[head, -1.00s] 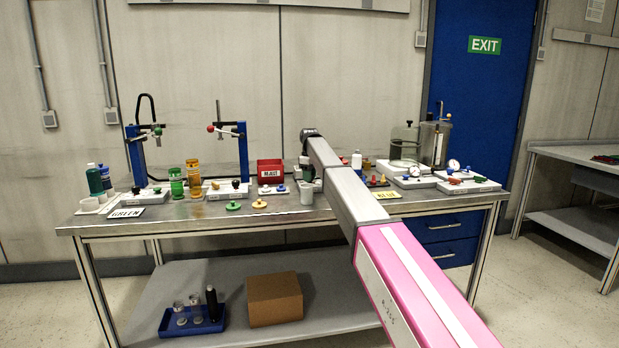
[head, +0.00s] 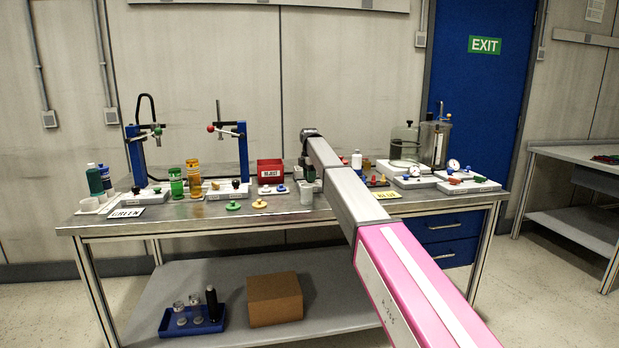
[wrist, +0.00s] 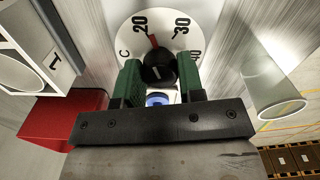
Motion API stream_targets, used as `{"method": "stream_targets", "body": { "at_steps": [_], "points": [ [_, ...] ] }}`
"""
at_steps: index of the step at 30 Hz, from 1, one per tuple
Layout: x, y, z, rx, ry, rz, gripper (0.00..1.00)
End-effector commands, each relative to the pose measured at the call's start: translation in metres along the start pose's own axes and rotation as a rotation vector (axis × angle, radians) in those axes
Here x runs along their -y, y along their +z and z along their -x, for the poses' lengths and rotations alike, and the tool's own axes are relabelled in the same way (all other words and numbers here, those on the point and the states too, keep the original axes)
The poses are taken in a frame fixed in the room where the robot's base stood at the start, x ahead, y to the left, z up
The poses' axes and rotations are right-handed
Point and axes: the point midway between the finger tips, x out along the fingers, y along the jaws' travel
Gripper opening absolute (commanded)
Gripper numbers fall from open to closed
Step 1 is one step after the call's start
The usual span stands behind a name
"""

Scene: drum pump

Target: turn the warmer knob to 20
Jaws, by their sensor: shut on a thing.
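The warmer knob (wrist: 157,72) is a round black knob on a white dial (wrist: 188,43) marked 20 and 30, with a C at the left. A red pointer mark shows at the knob's upper edge, close to the 20 and slightly on its 30 side. My gripper (wrist: 160,84) has its green fingers on both sides of the knob and is shut on it. In the head view my gripper (head: 309,176) is over the middle of the bench; the knob and dial cannot be made out there.
A red bin (wrist: 62,122) lies close left of my gripper in the wrist view. A grey-green cup (wrist: 273,88) stands to the right. A white block (wrist: 30,45) is at upper left. Bench stations stand on both sides of my arm.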

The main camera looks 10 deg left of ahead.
Motion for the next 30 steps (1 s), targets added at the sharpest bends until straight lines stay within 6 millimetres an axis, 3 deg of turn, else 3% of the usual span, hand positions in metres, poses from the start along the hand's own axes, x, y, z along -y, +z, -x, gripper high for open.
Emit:
{"method": "stream_targets", "body": {
  "at_steps": [10, 27, 28, 30],
  "points": [
    [-0.0003, -0.0002, 0.0004, 0.000, 0.001, 0.156, 0.12],
    [-0.0003, -0.0001, 0.0003, 0.000, 0.001, 0.190, 0.12],
    [-0.0003, -0.0001, 0.0003, 0.000, 0.001, 0.190, 0.39],
    [-0.0003, -0.0001, 0.0003, 0.000, 0.001, 0.189, 0.61]
  ]
}}
